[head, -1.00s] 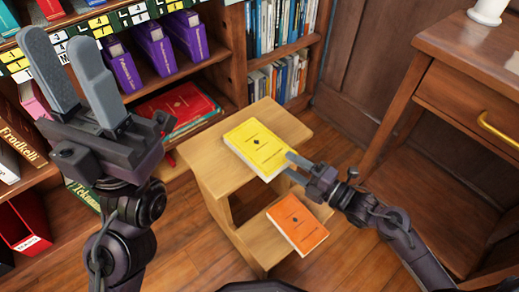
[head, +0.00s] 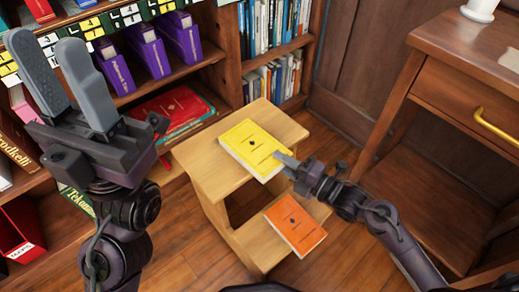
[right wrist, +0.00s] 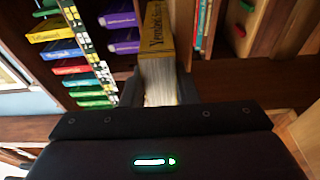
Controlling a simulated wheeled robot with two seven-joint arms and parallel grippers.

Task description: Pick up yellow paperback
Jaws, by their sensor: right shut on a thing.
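The yellow paperback (head: 250,145) lies flat at the top of the wooden step stool (head: 207,178); I cannot tell whether it is slightly raised off it. My right gripper (head: 285,164) is shut on its near right edge. In the right wrist view the yellow paperback (right wrist: 160,40) stands between my right gripper's fingers (right wrist: 158,92), with its spine lettering and page edges showing. My left gripper (head: 62,75) is raised at the left, open and empty, far from the book.
An orange book (head: 296,224) lies on the stool's lower step, under my right arm. Bookcases with purple binders (head: 150,48) and a red book (head: 172,108) stand behind. A desk with a drawer (head: 465,95) stands at the right. Wood floor (head: 180,225) is bare around the stool.

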